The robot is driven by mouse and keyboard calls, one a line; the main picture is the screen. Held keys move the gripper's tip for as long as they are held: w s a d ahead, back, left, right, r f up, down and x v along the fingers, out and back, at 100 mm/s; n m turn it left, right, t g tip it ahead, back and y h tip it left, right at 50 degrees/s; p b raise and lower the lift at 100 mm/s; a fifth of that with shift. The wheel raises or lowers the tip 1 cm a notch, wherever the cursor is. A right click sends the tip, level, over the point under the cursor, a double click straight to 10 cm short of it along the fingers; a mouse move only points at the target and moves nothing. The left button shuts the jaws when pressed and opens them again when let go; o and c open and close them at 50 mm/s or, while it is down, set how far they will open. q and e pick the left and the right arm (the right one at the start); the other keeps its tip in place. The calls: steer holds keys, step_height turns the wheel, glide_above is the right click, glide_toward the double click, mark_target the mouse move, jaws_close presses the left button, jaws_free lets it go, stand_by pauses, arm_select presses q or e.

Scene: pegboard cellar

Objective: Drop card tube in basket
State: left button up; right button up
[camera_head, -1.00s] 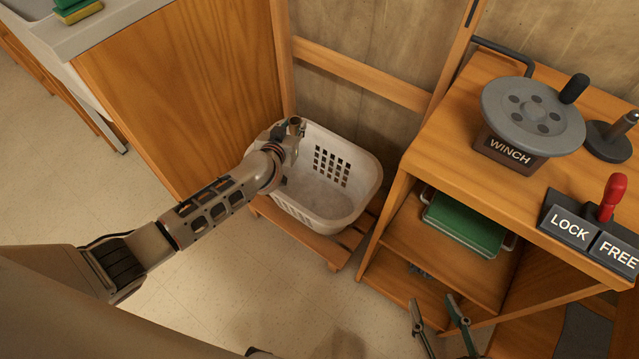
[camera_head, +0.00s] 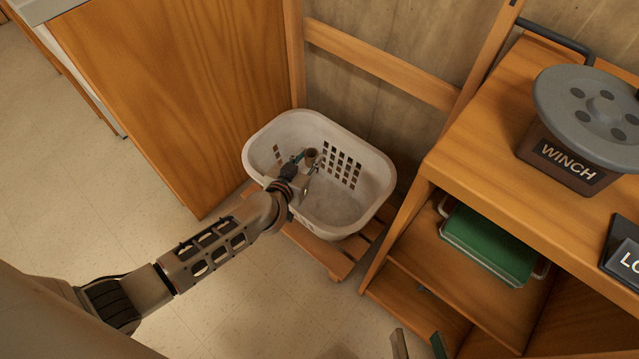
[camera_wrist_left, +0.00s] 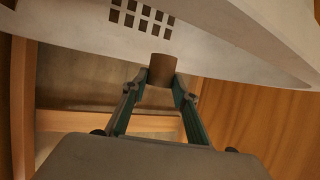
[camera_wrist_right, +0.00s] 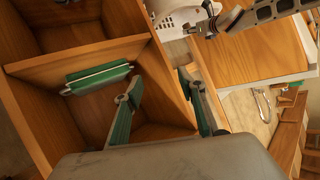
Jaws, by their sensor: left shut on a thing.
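The card tube (camera_head: 312,155) is a short brown cylinder. My left gripper (camera_head: 305,163) is shut on it and holds it over the white basket (camera_head: 375,180), inside the rim as seen from the head. In the left wrist view the brown tube (camera_wrist_left: 162,70) sits between the fingertips, with the basket's wall and square holes behind it. How high the tube is above the basket floor I cannot tell. My right gripper (camera_head: 420,346) shows at the bottom edge of the head view. In the right wrist view its fingers (camera_wrist_right: 160,90) are apart with nothing between them.
The basket stands on a low slatted wooden stand (camera_head: 340,262). A wooden cabinet (camera_head: 175,90) is to its left. To its right, a wooden shelf unit (camera_head: 440,165) carries a winch (camera_head: 575,130) and holds a green case (camera_head: 490,242). The floor in front is clear.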

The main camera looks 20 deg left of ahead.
arm_select(q)
steer(key=shift+s+f, duration=0.1)
steer(key=shift+f, duration=0.3)
steer(key=shift+r, duration=0.2)
arm_select(e)
steer(key=shift+a, duration=0.35)
arm_select(q)
steer(key=o, duration=0.8)
arm_select(e)
steer(key=shift+s, duration=0.1)
arm_select(q)
steer(key=v, duration=1.1)
steer(key=shift+s+r, duration=0.15)
steer(key=shift+s, duration=0.25)
